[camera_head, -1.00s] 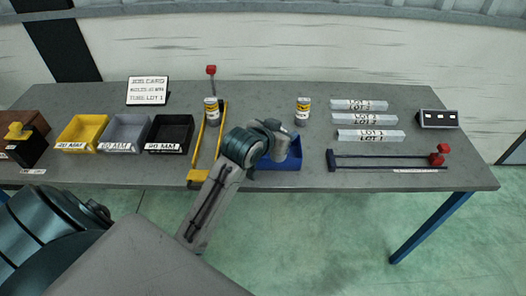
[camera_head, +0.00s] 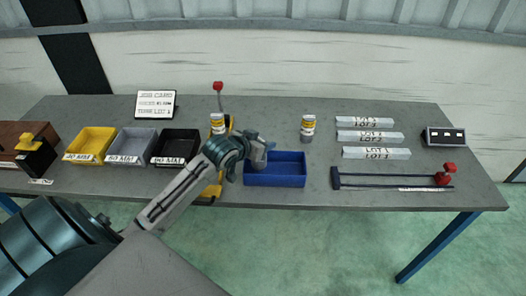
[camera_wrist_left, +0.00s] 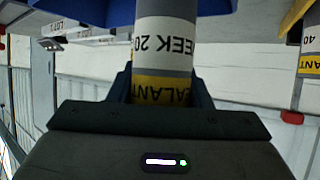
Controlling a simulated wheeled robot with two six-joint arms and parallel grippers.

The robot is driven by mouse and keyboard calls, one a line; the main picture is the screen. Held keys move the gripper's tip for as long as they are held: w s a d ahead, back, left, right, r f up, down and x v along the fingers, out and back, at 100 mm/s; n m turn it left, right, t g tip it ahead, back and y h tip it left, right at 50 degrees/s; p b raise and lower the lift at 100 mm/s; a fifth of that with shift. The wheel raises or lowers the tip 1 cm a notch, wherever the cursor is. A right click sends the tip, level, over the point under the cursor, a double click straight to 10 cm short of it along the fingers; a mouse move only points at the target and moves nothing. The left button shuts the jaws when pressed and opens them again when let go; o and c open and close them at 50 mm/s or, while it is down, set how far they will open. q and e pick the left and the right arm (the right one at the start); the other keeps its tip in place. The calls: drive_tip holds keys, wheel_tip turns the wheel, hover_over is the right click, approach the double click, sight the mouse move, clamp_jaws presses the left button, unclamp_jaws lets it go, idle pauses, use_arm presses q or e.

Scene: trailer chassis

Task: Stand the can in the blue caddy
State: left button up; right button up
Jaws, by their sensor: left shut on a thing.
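The blue caddy (camera_head: 285,183) is an open box near the table's front edge in the head view; its blue also shows at the top of the left wrist view (camera_wrist_left: 80,10). My left gripper (camera_head: 264,152) is at the caddy's left end. It is shut on a can with white, grey and yellow bands (camera_wrist_left: 166,45), seen upside down between the fingers. The can's lower end meets the blue caddy in the wrist view; I cannot tell whether it touches the floor. In the head view the hand largely hides this can. My right gripper is out of view.
Similar cans stand behind the caddy (camera_head: 308,128) and to its left (camera_head: 218,124), the latter by a yellow-framed tool with a red knob (camera_head: 218,86). Yellow (camera_head: 91,145), grey (camera_head: 132,146) and black (camera_head: 176,147) bins are left. A dark clamp (camera_head: 390,180) lies right.

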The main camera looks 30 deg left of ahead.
use_arm(q)
drive_tip(key=shift+f+p, duration=0.3)
drive_tip(key=shift+f, duration=1.55)
drive_tip(key=o, duration=1.2)
drive_tip(key=shift+f, duration=0.15)
drive_tip(key=shift+c, duration=0.2)
drive_tip(key=b+v, duration=0.1)
drive_tip(key=v, duration=1.1)
